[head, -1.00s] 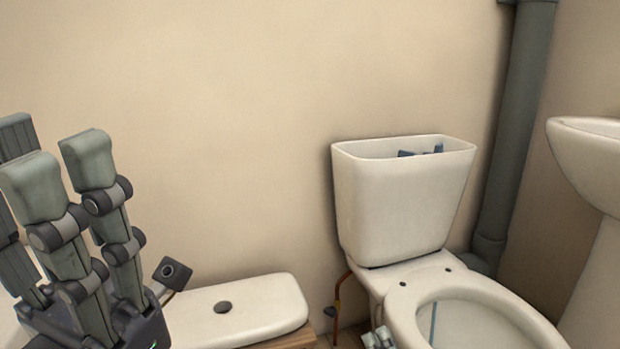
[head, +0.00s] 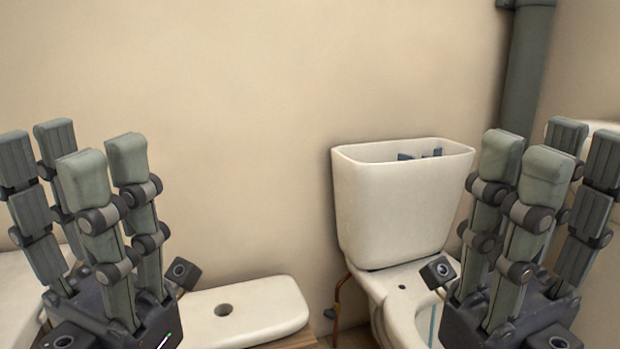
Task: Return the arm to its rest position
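My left gripper (head: 70,158) is at the left of the head view, fingers pointing up. Its fingers stand apart with nothing between them. My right gripper (head: 553,158) is at the right, also fingers up, open and empty. It hides part of the toilet bowl and the lower wall pipe. Both grippers appear in front of the wall and fixtures, and neither is seen touching anything.
The toilet cistern (head: 400,205) is uncovered, with blue parts (head: 420,155) inside. A white lid (head: 245,312) with a round hole lies low, left of the toilet bowl (head: 403,305). A grey pipe (head: 525,75) runs up the wall. A copper-coloured pipe (head: 338,297) stands beside the toilet.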

